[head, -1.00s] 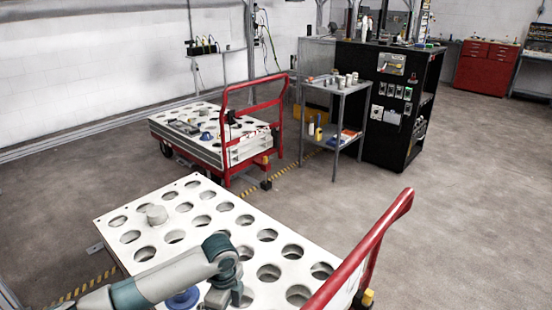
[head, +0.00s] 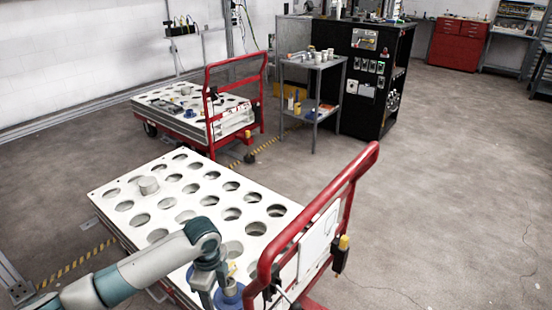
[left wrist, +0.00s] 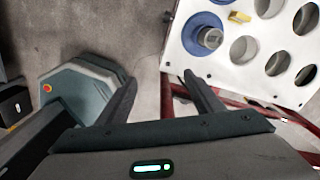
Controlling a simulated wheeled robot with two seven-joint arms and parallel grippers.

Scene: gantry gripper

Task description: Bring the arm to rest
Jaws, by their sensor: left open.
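My left arm (head: 150,265) reaches from the left over the near cart's white top (head: 115,180), which has rows of round holes. Its gripper (left wrist: 160,80) is open and empty in the left wrist view, with floor between the fingers. In the head view the hand points down at the bottom edge and its fingertips are hard to see. A blue disc with a grey knob (left wrist: 208,37) sits on the white top, beyond the fingers and apart from them. The disc (head: 230,296) is partly hidden by the hand in the head view. My right gripper is in neither view.
The near cart's red handle (head: 330,190) rises right of the hand. A pale cylinder (head: 149,185) and a small yellow piece (left wrist: 239,17) are on the white top. A second cart (head: 190,105), grey shelf table and black cabinet stand behind. Floor at right is clear.

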